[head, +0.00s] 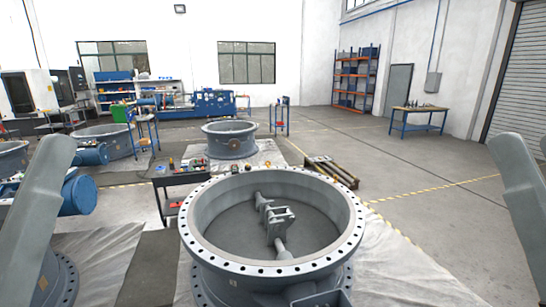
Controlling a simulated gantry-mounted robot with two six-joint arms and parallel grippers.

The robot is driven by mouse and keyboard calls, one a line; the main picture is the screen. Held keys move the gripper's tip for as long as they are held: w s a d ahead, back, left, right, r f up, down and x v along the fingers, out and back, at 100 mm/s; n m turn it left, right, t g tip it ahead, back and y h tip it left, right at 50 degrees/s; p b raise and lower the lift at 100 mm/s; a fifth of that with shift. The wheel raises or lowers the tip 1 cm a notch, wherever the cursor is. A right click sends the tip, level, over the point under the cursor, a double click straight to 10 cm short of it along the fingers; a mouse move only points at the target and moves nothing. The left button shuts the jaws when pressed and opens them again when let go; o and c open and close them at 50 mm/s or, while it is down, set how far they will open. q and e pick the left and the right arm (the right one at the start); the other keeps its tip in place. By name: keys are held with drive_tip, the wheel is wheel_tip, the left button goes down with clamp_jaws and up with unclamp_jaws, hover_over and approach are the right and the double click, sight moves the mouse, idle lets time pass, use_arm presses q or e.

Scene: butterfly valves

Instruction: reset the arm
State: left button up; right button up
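My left arm stands at the left edge of the head view as a pale grey link, tilted with its upper end leaning to the right. My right arm shows at the right edge as a similar grey link, its upper end leaning to the left. Neither gripper can be seen, so whether they are open or shut is hidden. The large grey butterfly valve (238,218) lies between the two arms, with its bolt-holed flange facing up and a shaft with a bracket across its inside. Neither visible arm link touches it.
A black tool cart (186,177) stands behind the valve, with a smaller valve (229,141) beyond it. Blue cylindrical equipment (78,195) is close to the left arm. A workbench (419,115) stands far right. The floor on the right (420,185) is mostly clear.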

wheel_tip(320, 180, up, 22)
drive_tip(key=p, duration=1.8)
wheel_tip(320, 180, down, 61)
drive_tip(key=b, duration=6.1)
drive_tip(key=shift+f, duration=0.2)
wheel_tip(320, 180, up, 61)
drive_tip(key=p, duration=6)
drive_tip(key=shift+p, duration=0.35)
